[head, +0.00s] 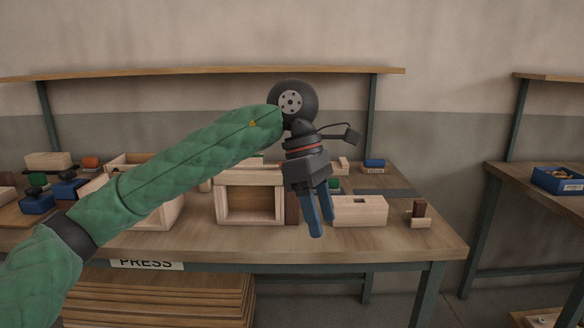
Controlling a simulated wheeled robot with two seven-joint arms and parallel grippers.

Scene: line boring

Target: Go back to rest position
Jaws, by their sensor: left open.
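My left arm, in a green quilted sleeve, reaches in from the left across the bench. My left gripper (322,232) hangs with its blue fingers pointing down, in front of the workbench (330,242). The fingers are a little apart, with nothing seen between them. It covers part of the space between an open wooden box frame (250,222) and a pale wooden block with a dark slot (360,211). Whether the fingers touch the bench or anything on it cannot be told. My right gripper is not in view.
A small dark and pale wooden piece (419,221) stands near the bench's right end. A blue box (375,165) sits at the back. A second bench (515,185) with a blue bin (558,181) is at right. A shelf (200,73) runs above. Stacked boards (160,300) lie below.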

